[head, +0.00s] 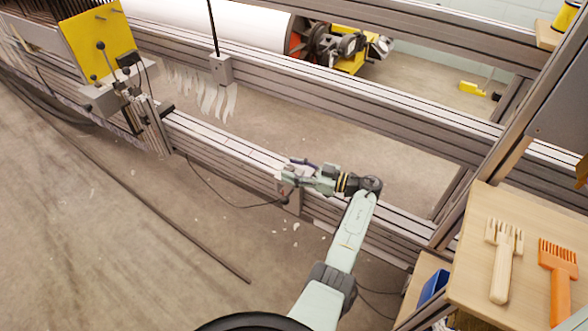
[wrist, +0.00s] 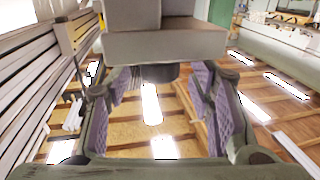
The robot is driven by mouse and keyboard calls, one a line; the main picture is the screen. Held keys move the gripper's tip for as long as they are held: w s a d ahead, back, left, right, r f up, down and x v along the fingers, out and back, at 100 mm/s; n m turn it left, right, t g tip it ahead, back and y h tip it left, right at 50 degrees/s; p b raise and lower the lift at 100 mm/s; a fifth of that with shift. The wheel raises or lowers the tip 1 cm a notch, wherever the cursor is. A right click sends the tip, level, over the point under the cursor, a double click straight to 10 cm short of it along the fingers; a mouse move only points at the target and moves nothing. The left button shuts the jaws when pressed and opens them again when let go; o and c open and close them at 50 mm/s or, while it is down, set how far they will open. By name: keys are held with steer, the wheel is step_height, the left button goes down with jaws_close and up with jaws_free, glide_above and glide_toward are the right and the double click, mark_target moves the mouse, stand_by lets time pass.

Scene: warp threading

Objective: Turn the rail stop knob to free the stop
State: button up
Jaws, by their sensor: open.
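The rail stop shows in the wrist view as a grey block (wrist: 165,46) at the top middle. A short dark knob (wrist: 159,73) sticks out under it. My gripper (wrist: 158,80) is open, with its purple-padded fingers to the left and right of the knob. Gaps show between the knob and both pads. I cannot tell how deep the knob sits between the fingers. In the head view my gripper (head: 292,171) is at the front rail, near the middle, and mostly hides the stop there.
The long grey front rail (head: 225,145) runs across the picture. A carriage with a yellow plate (head: 98,40) and levers stands on it at the left. A thin cable (head: 222,198) hangs below the rail. A wooden shelf (head: 530,230) with a wooden comb (head: 502,265) and an orange comb (head: 558,275) is at the right.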

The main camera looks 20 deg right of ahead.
steer(key=v, duration=1.2)
